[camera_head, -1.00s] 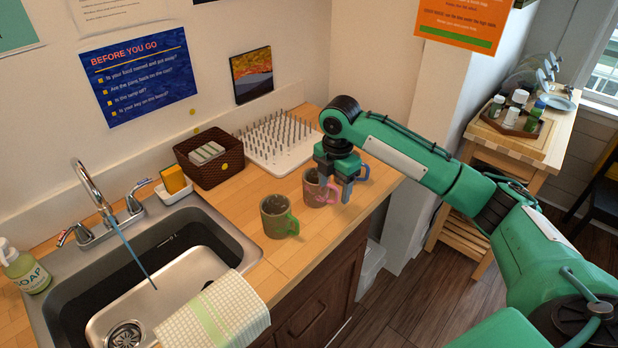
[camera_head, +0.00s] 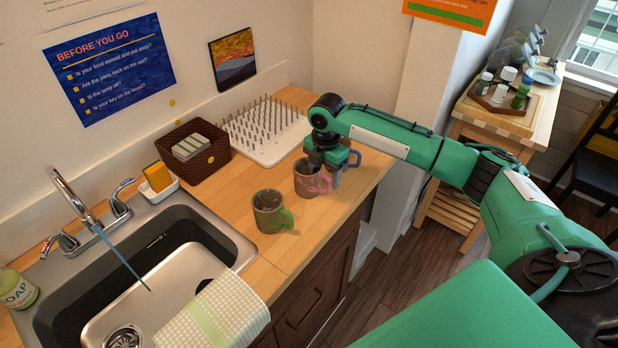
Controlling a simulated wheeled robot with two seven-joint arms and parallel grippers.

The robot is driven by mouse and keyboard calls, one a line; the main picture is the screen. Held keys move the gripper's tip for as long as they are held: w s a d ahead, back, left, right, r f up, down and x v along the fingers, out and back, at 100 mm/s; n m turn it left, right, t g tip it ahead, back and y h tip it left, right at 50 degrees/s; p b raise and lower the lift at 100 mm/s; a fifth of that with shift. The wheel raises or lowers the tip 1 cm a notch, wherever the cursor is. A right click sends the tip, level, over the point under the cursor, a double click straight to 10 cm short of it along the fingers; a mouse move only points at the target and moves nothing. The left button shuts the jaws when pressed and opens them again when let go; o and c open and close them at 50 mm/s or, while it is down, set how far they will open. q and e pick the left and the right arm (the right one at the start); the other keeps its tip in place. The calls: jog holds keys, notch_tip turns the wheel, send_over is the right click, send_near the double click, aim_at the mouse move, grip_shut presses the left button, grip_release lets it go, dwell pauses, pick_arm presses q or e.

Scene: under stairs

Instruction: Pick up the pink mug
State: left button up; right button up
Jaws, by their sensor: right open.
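The pink mug (camera_head: 304,183) stands upright on the wooden counter, brownish with a pink handle on its right side. My right gripper (camera_head: 325,177) is directly over it, pointing down, with its fingers at the mug's rim and handle side. The fingers partly hide the mug's rim, and I cannot tell whether they touch it. The gripper is open. My left gripper is out of view.
A white peg rack (camera_head: 276,158) and a dark basket (camera_head: 216,168) are behind. The sink (camera_head: 190,228) lies left.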

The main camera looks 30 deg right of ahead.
jog(key=f, duration=0.1)
jog(key=f+p, duration=0.1)
jog(key=f, duration=0.1)
jog(key=shift+s+d+f, duration=0.2)
jog(key=shift+s+f, duration=0.05)
jog(key=shift+f, duration=0.3)
jog(key=c, duration=1.2)
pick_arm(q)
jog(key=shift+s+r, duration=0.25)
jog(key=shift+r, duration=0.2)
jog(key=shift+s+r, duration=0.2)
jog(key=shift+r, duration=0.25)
pick_arm(e)
jog(key=shift+c, duration=0.4)
jog(key=shift+r, duration=0.1)
